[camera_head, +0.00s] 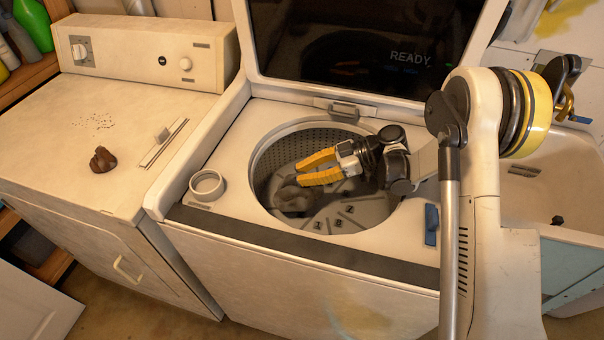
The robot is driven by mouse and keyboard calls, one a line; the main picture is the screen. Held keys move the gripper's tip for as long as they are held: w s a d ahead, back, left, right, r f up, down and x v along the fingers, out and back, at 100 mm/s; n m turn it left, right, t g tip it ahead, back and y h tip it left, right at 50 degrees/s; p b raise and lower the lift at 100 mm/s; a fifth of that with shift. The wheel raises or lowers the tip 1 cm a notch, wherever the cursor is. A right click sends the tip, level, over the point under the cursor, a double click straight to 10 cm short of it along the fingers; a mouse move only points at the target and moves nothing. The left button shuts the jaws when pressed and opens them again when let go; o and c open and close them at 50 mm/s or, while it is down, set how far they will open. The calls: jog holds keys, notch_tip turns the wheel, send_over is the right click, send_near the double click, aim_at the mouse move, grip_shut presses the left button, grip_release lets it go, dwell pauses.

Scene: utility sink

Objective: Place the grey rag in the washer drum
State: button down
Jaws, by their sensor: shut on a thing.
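My gripper (299,173), with yellow fingers, reaches in from the right over the open washer drum (268,160). Its fingers point left and are shut on the grey rag (292,197). The rag is a crumpled grey bundle at and below the fingertips, inside the drum opening as seen from here. I cannot tell whether the rag touches the drum floor. The lower finger covers part of it. The washer lid (350,45) stands open behind the drum and shows "READY".
A dryer (60,150) stands at the left with a brown lump (103,160) on top. A round cap (206,185) and a blue piece (431,224) lie on the washer's top beside the opening. A sink (550,180) is at the right, beyond my arm.

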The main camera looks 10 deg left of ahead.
jog(key=c, duration=1.4)
grip_release()
jog(key=shift+f, duration=0.15)
jog(key=shift+r+p, duration=0.5)
jog(key=shift+r, duration=0.05)
jog(key=p+v, duration=0.3)
jog(key=v, duration=0.5)
jog(key=s+d+r+m+t+h, duration=0.2)
jog(key=d+r+m+h, duration=0.1)
jog(key=r+m, duration=0.25)
jog(key=s+d+r+m+t+h, duration=0.2)
jog(key=s+r+m+t, duration=0.1)
jog(key=r+m, duration=0.3)
jog(key=s+d+r+m+t+h, duration=0.1)
jog(key=s+d+m+h, duration=0.1)
jog(key=s+d, duration=0.3)
jog(key=s+d+r+m+t+h, duration=0.2)
jog(key=s+d+m+h, duration=0.1)
jog(key=s+d+m, duration=0.1)
jog(key=s+d+r+m+t+h, duration=0.2)
jog(key=s+d+m+h, duration=0.1)
jog(key=s+d, duration=0.2)
jog(key=shift+s+d+r, duration=0.1)
jog(key=shift+s+d, duration=0.1)
jog(key=shift+s, duration=0.4)
jog(key=shift+s+d+r, duration=0.1)
jog(key=shift+s+d, duration=0.1)
jog(key=shift+s, duration=0.35)
